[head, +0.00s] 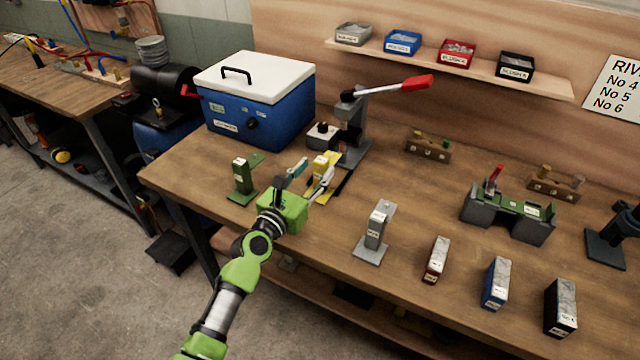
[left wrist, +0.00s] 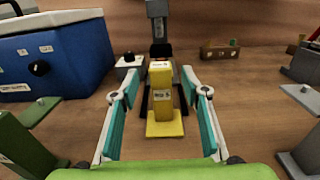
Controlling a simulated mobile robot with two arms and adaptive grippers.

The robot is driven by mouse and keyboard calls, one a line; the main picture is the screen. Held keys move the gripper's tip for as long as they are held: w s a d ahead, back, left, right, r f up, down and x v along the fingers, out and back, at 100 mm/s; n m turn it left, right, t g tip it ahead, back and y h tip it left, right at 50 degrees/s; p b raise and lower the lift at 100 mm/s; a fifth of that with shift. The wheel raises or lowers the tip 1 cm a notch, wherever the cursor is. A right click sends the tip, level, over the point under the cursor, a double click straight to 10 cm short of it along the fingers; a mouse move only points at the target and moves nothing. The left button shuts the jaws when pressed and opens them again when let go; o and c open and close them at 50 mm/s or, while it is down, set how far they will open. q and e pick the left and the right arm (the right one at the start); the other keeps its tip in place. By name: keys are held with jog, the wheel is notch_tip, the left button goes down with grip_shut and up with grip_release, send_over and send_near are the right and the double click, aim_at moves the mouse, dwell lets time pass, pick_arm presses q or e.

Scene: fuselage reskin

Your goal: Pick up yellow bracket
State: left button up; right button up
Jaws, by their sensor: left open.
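The yellow bracket (head: 320,170) stands upright on the wooden workbench, in front of the grey lever press. In the left wrist view the yellow bracket (left wrist: 162,95) is in the middle, with a labelled upright block and a flat yellow foot. My left gripper (head: 308,176) is open. In the left wrist view its teal-padded fingers (left wrist: 162,110) are on either side of the bracket, with a gap to it on both sides. In the head view the gripper hides part of the bracket's foot. My right gripper is not in view.
A green bracket (head: 243,178) stands left of my gripper and a grey bracket (head: 376,232) to the right. The lever press (head: 355,125) with a red handle is behind. A blue box (head: 252,110) with a white lid stands at the back left.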

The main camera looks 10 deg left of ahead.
aim_at(318, 168)
pick_arm(q)
jog(key=x, duration=0.3)
jog(key=shift+w+d+f, duration=0.1)
jog(key=shift+w+f, duration=0.1)
jog(key=shift+w, duration=0.05)
jog(key=shift+s, duration=0.1)
grip_shut()
jog(key=shift+r, duration=0.15)
